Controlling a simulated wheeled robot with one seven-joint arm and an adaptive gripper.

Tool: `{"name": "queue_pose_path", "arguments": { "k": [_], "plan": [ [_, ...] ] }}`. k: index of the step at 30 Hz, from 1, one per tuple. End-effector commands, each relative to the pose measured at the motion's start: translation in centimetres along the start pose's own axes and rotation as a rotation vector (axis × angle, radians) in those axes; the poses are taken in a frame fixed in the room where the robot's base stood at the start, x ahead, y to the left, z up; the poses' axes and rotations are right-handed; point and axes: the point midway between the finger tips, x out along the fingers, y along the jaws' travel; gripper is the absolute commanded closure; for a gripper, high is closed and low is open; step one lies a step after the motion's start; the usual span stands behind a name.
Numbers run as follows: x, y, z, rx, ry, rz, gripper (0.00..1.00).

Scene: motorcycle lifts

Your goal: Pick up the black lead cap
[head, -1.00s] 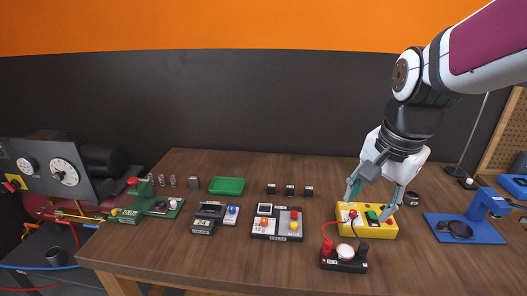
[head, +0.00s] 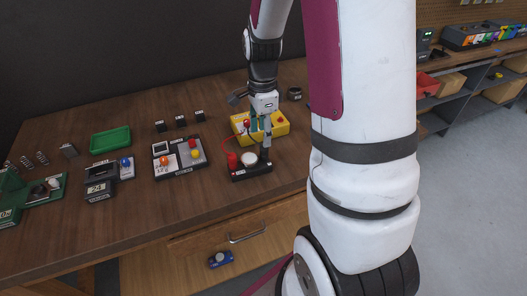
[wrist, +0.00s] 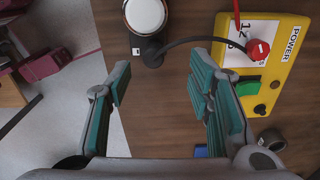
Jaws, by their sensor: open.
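The black lead cap (wrist: 152,54) shows in the wrist view at the end of a black cable, beside a round white button (wrist: 145,14) on a black base. The cable runs right to the yellow power box (wrist: 290,62). In the head view the cap is largely hidden behind my gripper, on the right end of the black base (head: 252,173). My gripper (wrist: 162,75) is open and empty. In the wrist view the cap lies just beyond the gap between its fingertips, apart from both fingers. In the head view my gripper (head: 267,142) points down over that end.
A red cap (head: 232,160) stands on the left of the same base. The yellow power box (head: 278,127) stands close behind, with a red plug (wrist: 258,49). A grey panel with coloured knobs (head: 180,158) is to the left. Bare table lies in front.

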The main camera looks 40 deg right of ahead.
Motion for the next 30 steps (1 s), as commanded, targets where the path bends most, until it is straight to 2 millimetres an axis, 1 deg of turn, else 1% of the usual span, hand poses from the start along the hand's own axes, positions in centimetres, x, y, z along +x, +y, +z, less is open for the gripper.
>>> {"name": "queue_pose_path", "arguments": {
  "k": [1,3,8,14,18,22,29,30],
  "plan": [
    [0.6,0.1,-0.1,0.001,0.000,0.002,0.53],
    [1.2,0.1,0.0,0.000,0.000,0.001,0.53],
    [2.0,0.2,0.0,-0.001,0.000,0.001,0.53],
    [4.4,1.1,-0.2,-0.002,-0.001,0.004,0.53],
    [6.0,0.9,-0.2,-0.001,0.000,0.002,0.53],
    [6.7,0.8,-0.1,-0.001,-0.001,0.000,0.53],
    [6.7,0.8,-0.1,-0.002,0.000,-0.001,0.53],
    [6.7,0.8,-0.1,-0.002,0.000,-0.001,0.62]
  ]
}}
